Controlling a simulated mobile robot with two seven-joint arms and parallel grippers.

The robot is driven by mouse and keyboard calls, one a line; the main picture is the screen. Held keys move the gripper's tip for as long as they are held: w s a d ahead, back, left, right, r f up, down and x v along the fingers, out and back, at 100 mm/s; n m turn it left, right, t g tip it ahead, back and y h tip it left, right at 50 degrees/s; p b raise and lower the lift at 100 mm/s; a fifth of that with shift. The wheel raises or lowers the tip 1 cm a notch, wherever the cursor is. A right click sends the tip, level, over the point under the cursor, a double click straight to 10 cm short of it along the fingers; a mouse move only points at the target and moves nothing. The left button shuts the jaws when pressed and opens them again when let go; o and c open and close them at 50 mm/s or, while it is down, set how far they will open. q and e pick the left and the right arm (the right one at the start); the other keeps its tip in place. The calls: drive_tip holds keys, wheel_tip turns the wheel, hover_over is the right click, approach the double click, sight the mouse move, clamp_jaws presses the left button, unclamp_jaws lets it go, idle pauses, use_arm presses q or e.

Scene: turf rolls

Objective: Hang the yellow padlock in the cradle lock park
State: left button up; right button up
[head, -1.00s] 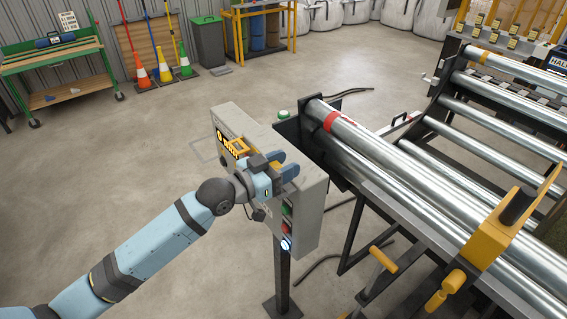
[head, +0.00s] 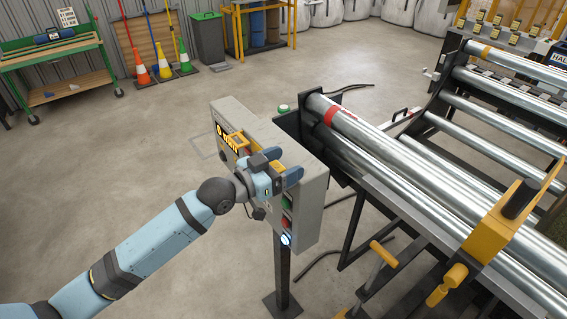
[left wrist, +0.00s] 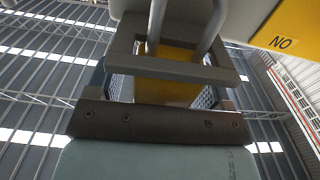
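My left gripper (head: 286,175) is in front of a grey control box on a post, close to its button side. In the left wrist view the gripper (left wrist: 163,88) is shut on a yellow body, which I take to be the yellow padlock (left wrist: 165,90). Two grey bars like shackle legs (left wrist: 156,28) rise from it toward a pale surface. A grey frame crosses in front of them; I cannot tell whether it is part of the cradle. The padlock is hidden in the head view. I cannot make out the lock park with certainty. My right gripper is out of view.
The grey control box (head: 310,205) carries green and red buttons and a yellow-marked panel. Metal rollers (head: 400,165) and a yellow bracket (head: 500,235) lie to the right. A yellow sign (left wrist: 285,38) reading "NO" is close by in the wrist view.

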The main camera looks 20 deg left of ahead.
use_arm(q)
drive_tip(key=shift+s+a+f, duration=0.1)
drive_tip(key=shift+s+a, duration=0.05)
drive_tip(key=shift+s, duration=0.05)
drive_tip(key=b+v, duration=0.2)
drive_tip(key=v, duration=1.1)
drive_tip(key=shift+s, duration=0.1)
drive_tip(key=s+d+f+n+g+y+p, duration=0.1)
drive_tip(key=s+f+y+p, duration=0.1)
drive_tip(key=s+f, duration=0.3)
drive_tip(key=s+d+f+n+g+y+p, duration=0.1)
drive_tip(key=s+f, duration=0.4)
drive_tip(key=f, duration=0.6)
drive_tip(key=s+d+f+n+g+y+p, duration=0.1)
drive_tip(key=s+d+f+n+y+p, duration=0.1)
drive_tip(key=f, duration=0.6)
drive_tip(key=s+y+p, duration=0.1)
drive_tip(key=s+y, duration=0.1)
drive_tip(key=s, duration=0.1)
drive_tip(key=shift+s+f+n+y, duration=0.15)
drive_tip(key=shift+n+y, duration=0.15)
drive_tip(key=shift+y, duration=0.1)
